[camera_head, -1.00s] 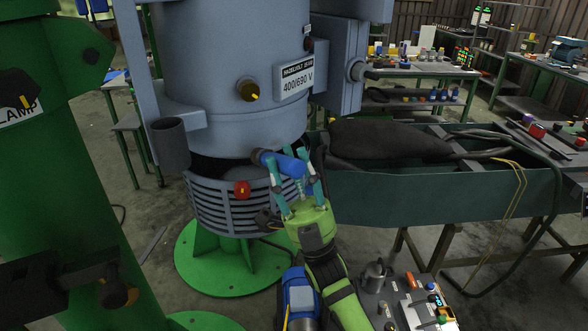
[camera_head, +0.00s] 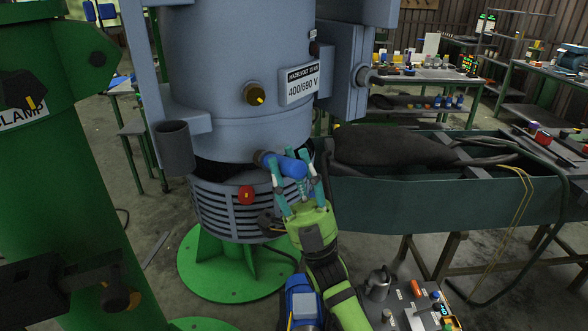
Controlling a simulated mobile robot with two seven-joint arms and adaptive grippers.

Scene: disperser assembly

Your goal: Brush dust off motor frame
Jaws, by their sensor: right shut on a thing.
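The motor frame (camera_head: 225,75) is a big blue-grey upright cylinder with a "400/690 V" plate, above a slatted grey ring (camera_head: 222,208) on a green stand (camera_head: 215,275). My right gripper (camera_head: 295,178), green with teal fingers, is in front of the ring's right side. It is shut on a blue-handled brush (camera_head: 288,166). The brush's dark end points left, toward the gap between cylinder and ring. Whether it touches the frame cannot be told, and bristles and dust are not clear. My left gripper does not show.
A green column (camera_head: 60,180) stands close on the left. A long dark green trough (camera_head: 450,200) with a dark bag (camera_head: 385,147) and cables is on the right. A tray with a metal can (camera_head: 379,284) is at bottom right. Workbenches stand behind.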

